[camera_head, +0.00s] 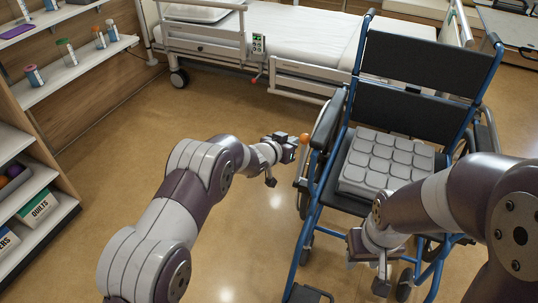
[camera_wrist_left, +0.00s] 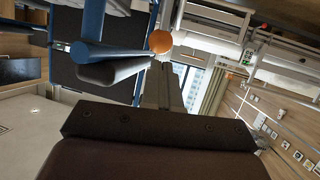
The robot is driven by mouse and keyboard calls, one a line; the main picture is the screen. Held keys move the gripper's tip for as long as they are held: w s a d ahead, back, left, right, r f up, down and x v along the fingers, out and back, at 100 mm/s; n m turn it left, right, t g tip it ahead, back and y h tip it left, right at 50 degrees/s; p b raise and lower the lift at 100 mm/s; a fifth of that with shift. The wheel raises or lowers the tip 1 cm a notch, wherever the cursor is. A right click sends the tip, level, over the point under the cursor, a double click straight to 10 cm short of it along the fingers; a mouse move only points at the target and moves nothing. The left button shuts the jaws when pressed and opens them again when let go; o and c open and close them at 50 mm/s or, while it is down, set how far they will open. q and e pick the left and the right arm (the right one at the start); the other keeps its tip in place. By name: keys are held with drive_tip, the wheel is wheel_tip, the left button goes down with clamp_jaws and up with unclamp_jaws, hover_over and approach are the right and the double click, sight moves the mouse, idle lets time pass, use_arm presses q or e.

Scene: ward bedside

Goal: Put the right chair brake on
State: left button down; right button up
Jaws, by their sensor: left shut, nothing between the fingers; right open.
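The wheelchair (camera_head: 352,60) has a blue frame and black seat, and it stands on the right with its footrests towards me. An orange knob (camera_head: 304,138) sits at its picture-left side, by the wheel and armrest. My left gripper (camera_head: 296,150) is shut and empty, close beside this knob. In the left wrist view, the orange knob (camera_wrist_left: 160,41) shows just beyond the closed fingertips (camera_wrist_left: 165,68); I cannot tell whether they touch. The lever below the knob is partly hidden. My right gripper (camera_head: 362,250) is open, low in front of the seat; its fingers are hard to make out.
A grey padded cushion (camera_head: 385,160) lies on the seat. A bed (camera_head: 290,30) with rails stands behind the chair. Shelves (camera_head: 75,68) with bottles line the left wall. The floor (camera_head: 110,150) between shelves and chair is clear apart from my left arm.

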use_arm(q)
drive_tip(key=p+v, duration=0.1)
drive_tip(key=v, duration=0.8)
drive_tip(key=shift+r+p, duration=0.35)
drive_tip(key=shift+a, duration=0.1)
